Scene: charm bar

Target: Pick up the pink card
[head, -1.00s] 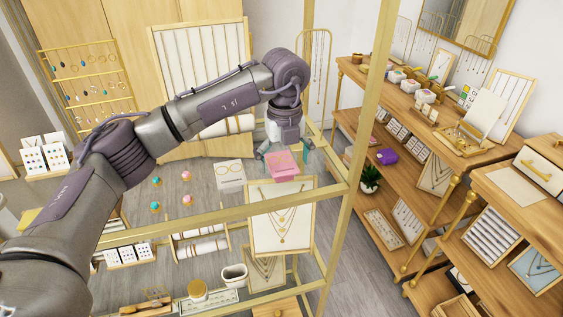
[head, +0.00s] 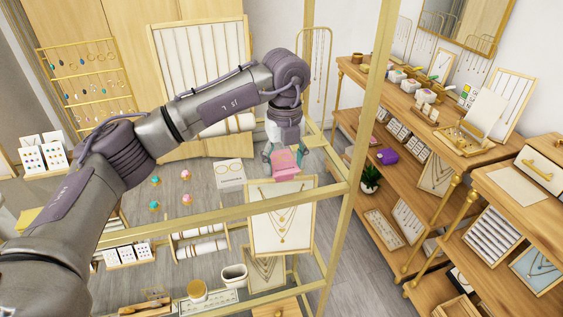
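The pink card (head: 285,160) is a small pink block-like piece just above the back edge of the necklace stand in the middle of the head view. My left gripper (head: 284,154) points down over it, with its teal-grey fingers drawn in on either side of the card. The fingers look closed against its sides, though the exact contact is small and partly hidden. The lower part of the card seems to be at or near the top of the stand; I cannot tell whether it is lifted. My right gripper is not in view.
A white necklace display (head: 281,238) stands just below the card. Wooden shelves (head: 440,140) fill the right side.

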